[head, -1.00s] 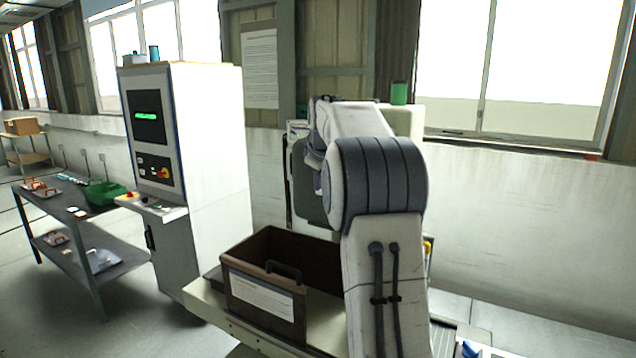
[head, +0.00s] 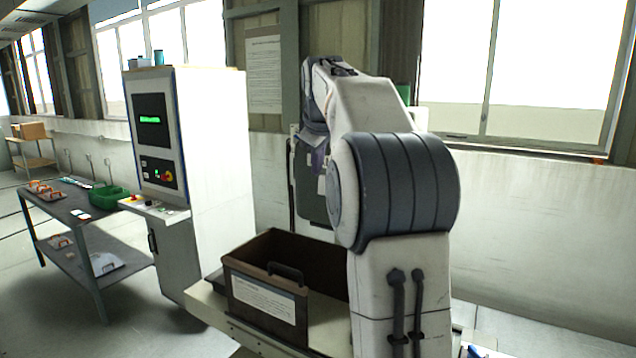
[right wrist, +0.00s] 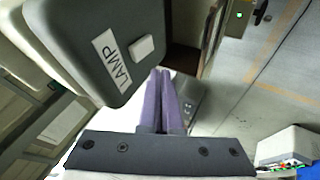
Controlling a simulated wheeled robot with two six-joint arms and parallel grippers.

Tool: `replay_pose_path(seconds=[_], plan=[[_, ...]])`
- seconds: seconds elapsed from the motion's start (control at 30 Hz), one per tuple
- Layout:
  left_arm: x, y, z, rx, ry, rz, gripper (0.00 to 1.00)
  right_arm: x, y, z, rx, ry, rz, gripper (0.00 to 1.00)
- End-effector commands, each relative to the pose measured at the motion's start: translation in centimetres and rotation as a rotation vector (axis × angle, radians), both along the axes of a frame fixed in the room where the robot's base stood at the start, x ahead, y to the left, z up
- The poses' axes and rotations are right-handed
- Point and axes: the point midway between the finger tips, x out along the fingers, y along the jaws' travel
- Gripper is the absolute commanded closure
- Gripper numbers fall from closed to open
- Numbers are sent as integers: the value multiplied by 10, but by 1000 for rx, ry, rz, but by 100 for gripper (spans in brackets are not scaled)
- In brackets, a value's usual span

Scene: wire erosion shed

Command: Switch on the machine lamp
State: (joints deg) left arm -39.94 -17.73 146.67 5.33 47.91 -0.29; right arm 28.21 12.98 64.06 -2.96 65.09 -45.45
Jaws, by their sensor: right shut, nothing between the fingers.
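A dark grey box (right wrist: 85,40) with a white label reading LAMP (right wrist: 111,59) fills the upper left of the right wrist view. A pale rocker switch (right wrist: 141,47) sits on its face beside the label. My right gripper (right wrist: 163,73) has its two purple fingers shut together with nothing between them. Their tips are just below the switch in the picture; I cannot tell if they touch anything. In the head view the right gripper (head: 318,158) is partly hidden by its own arm, in front of the dark grey panel (head: 308,200). My left gripper is not in view.
A brown open box (head: 262,293) with a paper label stands on the pale machine bed below my right arm. A tall control cabinet (head: 210,170) with a green-lit screen stands left. A bench (head: 75,215) with a green bin (head: 108,196) is farther left.

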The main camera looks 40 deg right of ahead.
Motion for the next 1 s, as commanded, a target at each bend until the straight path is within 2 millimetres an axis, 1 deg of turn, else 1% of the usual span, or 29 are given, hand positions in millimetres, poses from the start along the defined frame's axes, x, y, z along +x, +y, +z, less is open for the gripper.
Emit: replay_pose_path(seconds=[0.03, 0.1, 0.2, 0.3, 0.67, 0.77, 0.87, 0.97, 1.0], plan=[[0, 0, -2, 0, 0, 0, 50, -4, 4, 10, -3, -5, 3, 100], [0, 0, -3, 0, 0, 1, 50, -10, 8, 19, -1, -4, 4, 100], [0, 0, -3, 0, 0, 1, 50, -16, 11, 30, -1, -2, 3, 100], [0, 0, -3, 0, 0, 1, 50, -20, 12, 35, 0, 0, 2, 100], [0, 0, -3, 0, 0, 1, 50, -22, 12, 37, 2, 1, 1, 100], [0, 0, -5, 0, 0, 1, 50, -20, 20, 31, 12, 5, 11, 100], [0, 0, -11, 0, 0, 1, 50, -12, 53, 9, 50, 20, 46, 100], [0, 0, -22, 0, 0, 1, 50, -7, 117, -34, 124, 56, 109, 100], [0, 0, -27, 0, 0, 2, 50, -8, 149, -56, 159, 78, 138, 100]])
